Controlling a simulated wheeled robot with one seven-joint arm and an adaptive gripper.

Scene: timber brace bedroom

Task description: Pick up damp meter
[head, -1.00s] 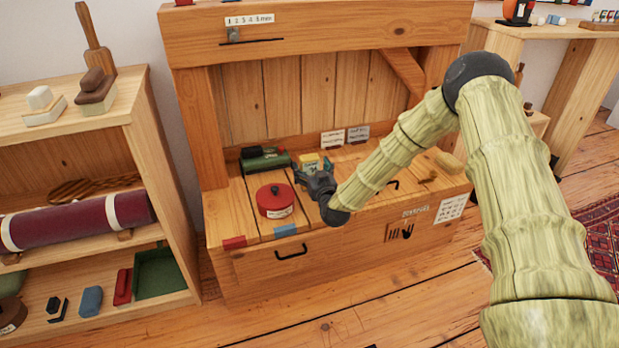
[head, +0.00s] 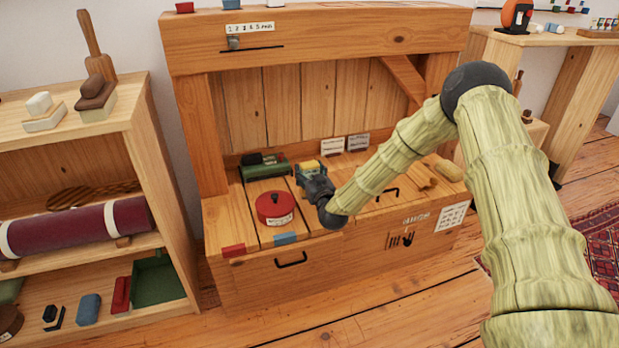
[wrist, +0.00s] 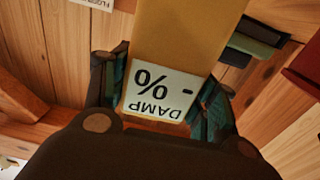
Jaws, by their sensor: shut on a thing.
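The damp meter is a yellow block with a pale label reading "DAMP" and "%". It shows large in the wrist view (wrist: 190,35), with the label upside down between the teal finger pads. In the head view the damp meter (head: 306,168) is a small yellow shape just beyond my gripper, over the wooden bench chest (head: 240,205). My gripper (head: 312,178) is shut on the damp meter, with a finger on each side of it in the wrist view (wrist: 165,92). I cannot tell whether the meter touches the chest top.
A red round tin (head: 275,209) stands left of my gripper. A dark green object (head: 263,166) lies behind it. Two small cards (head: 357,141) stand at the back, and tan blocks (head: 449,170) lie at the right. The bench's upper beam (head: 330,45) overhangs the back.

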